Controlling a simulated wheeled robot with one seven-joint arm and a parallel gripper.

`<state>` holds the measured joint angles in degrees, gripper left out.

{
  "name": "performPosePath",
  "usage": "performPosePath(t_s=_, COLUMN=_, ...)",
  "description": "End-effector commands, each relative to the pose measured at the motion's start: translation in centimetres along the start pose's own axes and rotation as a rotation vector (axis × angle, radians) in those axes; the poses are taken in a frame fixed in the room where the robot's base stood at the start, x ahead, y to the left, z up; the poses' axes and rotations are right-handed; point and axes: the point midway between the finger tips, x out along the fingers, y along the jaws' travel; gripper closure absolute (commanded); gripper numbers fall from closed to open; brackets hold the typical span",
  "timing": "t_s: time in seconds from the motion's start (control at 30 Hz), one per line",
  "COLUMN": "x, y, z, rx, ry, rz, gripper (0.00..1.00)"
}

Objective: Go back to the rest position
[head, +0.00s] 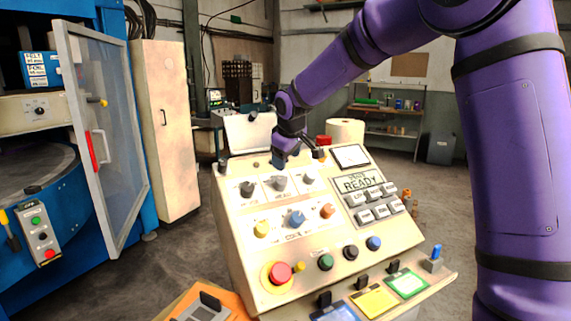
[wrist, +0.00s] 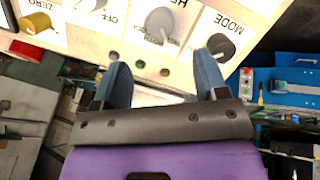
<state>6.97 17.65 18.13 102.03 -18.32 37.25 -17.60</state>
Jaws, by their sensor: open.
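My gripper (head: 284,158) hangs at the end of my purple arm over the upper back edge of the sloped cream control console (head: 240,215). In the wrist view my gripper (wrist: 163,75) shows two blue fingers spread apart with nothing between them. I cannot tell from these views whether a fingertip touches the panel. The console display (head: 358,181) reads READY.
A red mushroom button (head: 281,272) and coloured buttons sit low on the console. Coloured cards, one yellow (head: 374,301), lie on its front ledge. A blue machine with an open framed door (head: 105,140) and a cream cabinet (head: 165,130) stand left.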

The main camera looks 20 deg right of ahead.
Motion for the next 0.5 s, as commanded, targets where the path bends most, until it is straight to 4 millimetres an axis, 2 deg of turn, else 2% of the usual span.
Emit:
performPosePath(t_s=0.33, x=-0.2, y=0.0, z=0.1, rx=0.001, ry=0.000, rz=0.001, gripper=0.33)
performPosePath(t_s=0.5, x=-2.6, y=-0.5, z=1.4, rx=0.027, ry=-0.007, rz=0.014, gripper=0.33)
